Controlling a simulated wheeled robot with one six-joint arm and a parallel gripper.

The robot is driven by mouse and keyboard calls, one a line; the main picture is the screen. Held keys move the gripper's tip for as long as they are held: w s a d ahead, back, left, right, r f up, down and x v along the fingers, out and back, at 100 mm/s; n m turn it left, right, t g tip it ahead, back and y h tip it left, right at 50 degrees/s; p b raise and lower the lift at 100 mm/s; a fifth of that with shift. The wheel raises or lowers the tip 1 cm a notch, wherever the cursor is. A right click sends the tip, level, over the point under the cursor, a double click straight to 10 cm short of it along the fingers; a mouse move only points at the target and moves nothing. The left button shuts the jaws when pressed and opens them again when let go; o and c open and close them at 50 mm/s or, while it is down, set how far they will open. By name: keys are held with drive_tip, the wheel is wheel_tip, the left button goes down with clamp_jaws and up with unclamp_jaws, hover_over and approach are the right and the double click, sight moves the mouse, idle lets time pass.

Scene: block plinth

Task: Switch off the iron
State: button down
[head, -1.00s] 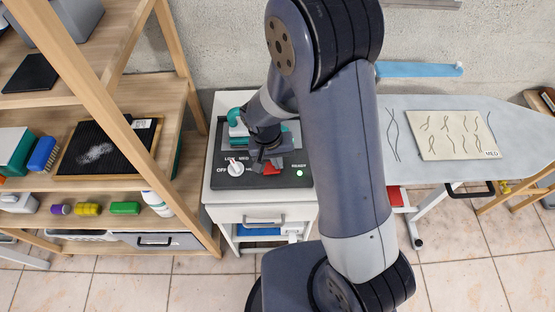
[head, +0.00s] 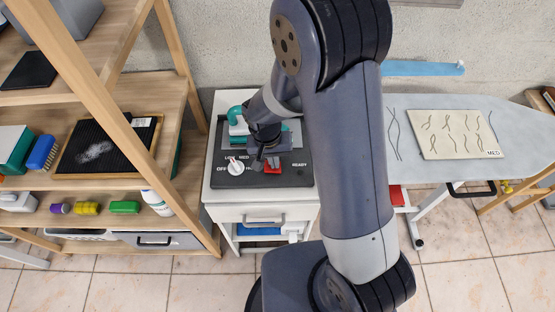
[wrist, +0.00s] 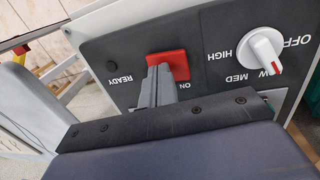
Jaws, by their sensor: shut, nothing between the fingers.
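The control panel (head: 215,180) on a white cabinet holds a red ON switch (wrist: 178,58), a white dial (wrist: 264,50) and a READY lamp (wrist: 112,66). The lamp is dark. The dial is marked OFF, LOW, MED and HIGH; I cannot tell its exact setting. My gripper (wrist: 154,84) is shut and empty, its tip at the red switch, overlapping its near edge. I cannot tell whether it touches. The teal and white iron (head: 236,117) rests behind the panel, partly hidden by my arm.
A wooden shelf unit (head: 150,85) with brushes and bottles stands at the left. An ironing board (head: 405,160) with a cream cloth (head: 455,135) marked MED is at the right. A cabinet drawer (head: 264,214) is below the panel. Tiled floor is free in front.

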idle(0.3)
wheel_tip(320, 180, up, 14)
drive_tip(key=d+p, duration=0.1)
drive_tip(key=d, duration=0.1)
drive_tip(key=shift+d, duration=0.25)
drive_tip(key=shift+f, duration=0.2)
drive_tip(key=f, duration=0.3)
drive_tip(key=a+f, duration=0.1)
drive_tip(key=f, duration=0.3)
drive_tip(key=a+f, duration=0.1)
drive_tip(key=f, duration=0.2)
drive_tip(key=shift+a+f+p, duration=0.1)
drive_tip(key=shift+f+p, duration=0.1)
drive_tip(key=shift+p, duration=0.2)
drive_tip(key=shift+w+a+r+b, duration=0.15)
drive_tip(key=shift+r+b, duration=0.1)
drive_tip(key=shift+b, duration=0.35)
drive_tip(key=shift+r+h+b, duration=0.4)
drive_tip(key=shift+r+b, duration=0.2)
drive_tip(key=shift+a+r, duration=0.2)
drive_tip(key=shift+r, duration=1.05)
drive_tip(key=shift+f, duration=0.1)
